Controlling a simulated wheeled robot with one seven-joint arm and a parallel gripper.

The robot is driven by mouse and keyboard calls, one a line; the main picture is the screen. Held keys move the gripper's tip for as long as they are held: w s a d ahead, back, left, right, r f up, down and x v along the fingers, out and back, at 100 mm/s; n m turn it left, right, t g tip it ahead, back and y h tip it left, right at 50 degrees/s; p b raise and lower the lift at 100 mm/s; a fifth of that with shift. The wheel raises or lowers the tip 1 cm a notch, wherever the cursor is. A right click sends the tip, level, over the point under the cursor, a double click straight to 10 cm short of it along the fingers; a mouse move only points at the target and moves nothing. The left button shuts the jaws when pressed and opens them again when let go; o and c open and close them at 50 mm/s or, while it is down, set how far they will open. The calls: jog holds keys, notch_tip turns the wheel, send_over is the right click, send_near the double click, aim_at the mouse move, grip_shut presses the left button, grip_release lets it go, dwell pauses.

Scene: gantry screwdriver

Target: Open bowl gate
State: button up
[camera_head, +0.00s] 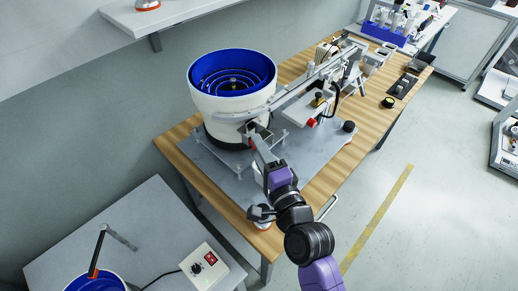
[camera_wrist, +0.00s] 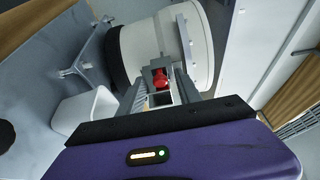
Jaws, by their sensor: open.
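The feeder bowl (camera_head: 232,104), white outside and blue inside, stands on a grey plate on the wooden table. My gripper (camera_head: 249,128) is at the front of the bowl's outer wall, just below the rim. In the wrist view my open gripper (camera_wrist: 161,85) has its two fingers pointing at the white bowl wall (camera_wrist: 148,45). A small red part (camera_wrist: 160,78) in a grey bracket shows between the fingers, at the bowl's outside; it may be the gate. I cannot tell whether the fingers touch it. The gate itself is too small to make out in the head view.
A metal rail (camera_head: 315,76) runs from the bowl to the right over the wooden table (camera_head: 379,117). A black knob (camera_head: 349,126) stands near the plate's right edge. A control box (camera_head: 204,266) is on the lower grey table.

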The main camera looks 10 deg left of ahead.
grip_shut()
dwell(1.4)
